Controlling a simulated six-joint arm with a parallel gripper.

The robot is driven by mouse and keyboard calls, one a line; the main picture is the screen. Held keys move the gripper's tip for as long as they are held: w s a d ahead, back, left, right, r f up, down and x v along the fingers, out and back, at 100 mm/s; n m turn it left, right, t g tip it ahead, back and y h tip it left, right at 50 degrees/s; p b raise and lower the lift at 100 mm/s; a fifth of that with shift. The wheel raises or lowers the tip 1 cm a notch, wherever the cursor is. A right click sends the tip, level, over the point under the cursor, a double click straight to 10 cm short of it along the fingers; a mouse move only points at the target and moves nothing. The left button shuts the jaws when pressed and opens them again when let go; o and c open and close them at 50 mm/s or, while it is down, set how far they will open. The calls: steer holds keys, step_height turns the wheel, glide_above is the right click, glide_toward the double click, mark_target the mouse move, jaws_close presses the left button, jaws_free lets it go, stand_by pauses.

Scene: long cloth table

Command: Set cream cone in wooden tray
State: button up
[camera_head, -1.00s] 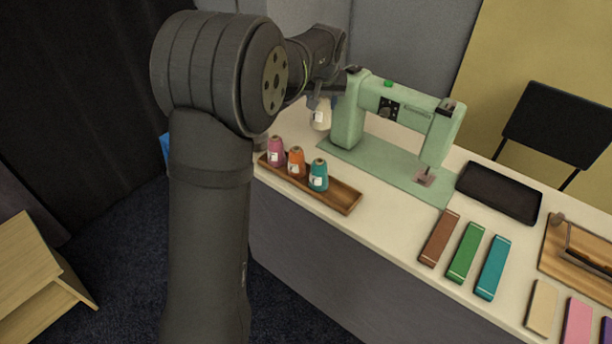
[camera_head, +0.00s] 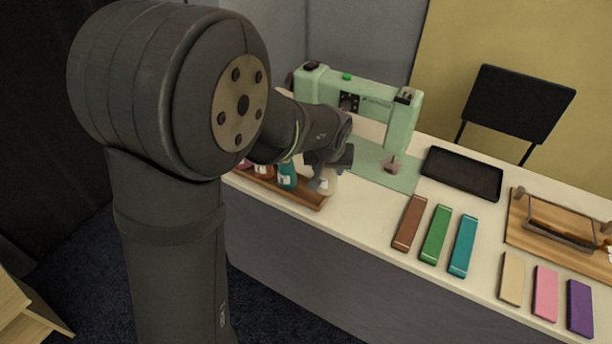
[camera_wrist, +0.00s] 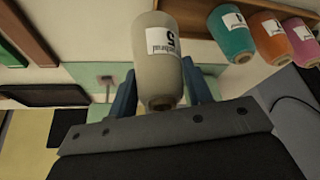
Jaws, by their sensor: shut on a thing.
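The cream cone (camera_wrist: 158,62) is held between the two blue fingers of my gripper (camera_wrist: 165,95) in the wrist view. In the head view the cone (camera_head: 329,182) shows partly behind my gripper (camera_head: 322,178), over or at the right end of the wooden tray (camera_head: 300,193). Whether its base touches the tray I cannot tell. The tray also holds a teal cone (camera_head: 287,175), an orange cone (camera_head: 263,171) and a pink cone (camera_head: 245,164), partly hidden by my arm. These show at the upper right of the wrist view.
A green sewing machine (camera_head: 400,125) stands on its mat behind the tray. A black tray (camera_head: 462,172) lies to its right. Brown (camera_head: 410,222), green (camera_head: 436,234) and teal (camera_head: 463,246) bars lie on the table to the right, with bare cloth between them and the wooden tray.

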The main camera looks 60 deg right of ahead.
steer(key=shift+w+d+f, duration=0.25)
steer(key=shift+w+f, duration=0.65)
steer(key=shift+f, duration=0.3)
steer(key=shift+w+d+f, duration=0.25)
steer(key=shift+w+f, duration=0.6)
steer(key=shift+f, duration=0.4)
steer(key=shift+w+d+f, duration=0.25)
steer(key=shift+w+f, duration=0.65)
steer(key=shift+f, duration=0.3)
steer(key=shift+f, duration=0.15)
steer(key=o, duration=1.1)
steer(key=v, duration=1.2)
